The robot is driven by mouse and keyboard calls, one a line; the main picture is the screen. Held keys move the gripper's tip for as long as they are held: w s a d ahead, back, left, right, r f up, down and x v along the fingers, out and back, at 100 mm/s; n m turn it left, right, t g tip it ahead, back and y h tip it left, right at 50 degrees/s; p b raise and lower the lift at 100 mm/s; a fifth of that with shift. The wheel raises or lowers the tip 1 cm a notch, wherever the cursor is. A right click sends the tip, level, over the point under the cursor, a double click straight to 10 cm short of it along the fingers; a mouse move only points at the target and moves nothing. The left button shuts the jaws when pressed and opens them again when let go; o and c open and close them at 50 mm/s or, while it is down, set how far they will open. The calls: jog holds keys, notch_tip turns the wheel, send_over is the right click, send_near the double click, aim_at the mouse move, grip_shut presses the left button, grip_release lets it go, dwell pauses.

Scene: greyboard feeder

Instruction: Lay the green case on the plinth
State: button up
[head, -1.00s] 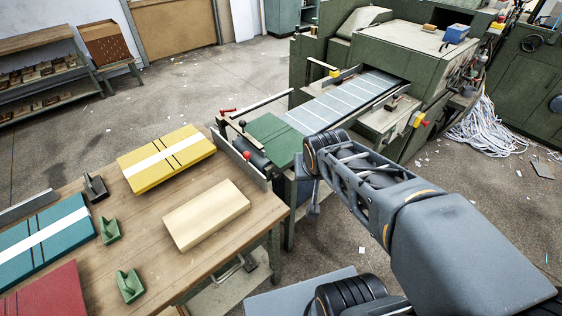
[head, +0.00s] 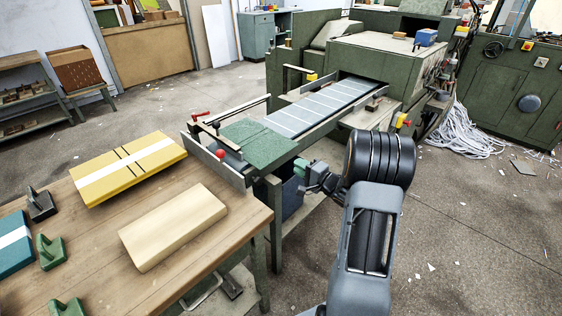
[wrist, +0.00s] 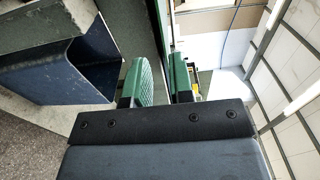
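The green case (head: 262,142) is a flat, plain green slab at the near end of the feeder's conveyor, with its right end reaching out past the side. The plinth, which I take to be the pale wooden block (head: 172,225), lies on the workbench with its top bare. My gripper (head: 308,168) is at the right end of the green case, partly hidden by my own wrist. In the wrist view my gripper (wrist: 163,80) shows two green fingers standing apart. A thin dark green edge runs just beyond the gap; I cannot tell whether the fingers touch it.
The workbench (head: 100,255) carries a yellow case (head: 130,168) with a white band, a teal case (head: 14,240) and green holders (head: 51,250). A low metal rail (head: 215,165) and red-knobbed levers stand between bench and feeder. A blue bin (wrist: 62,70) sits below the feeder end.

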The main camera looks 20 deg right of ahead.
aim_at(280, 155)
jog(key=b+x, duration=0.2)
jog(key=x, duration=0.6)
jog(key=shift+s+a, duration=0.1)
jog(key=shift+p+x, duration=0.3)
jog(key=shift+x, duration=0.55)
jog(key=shift+f, duration=0.1)
grip_shut()
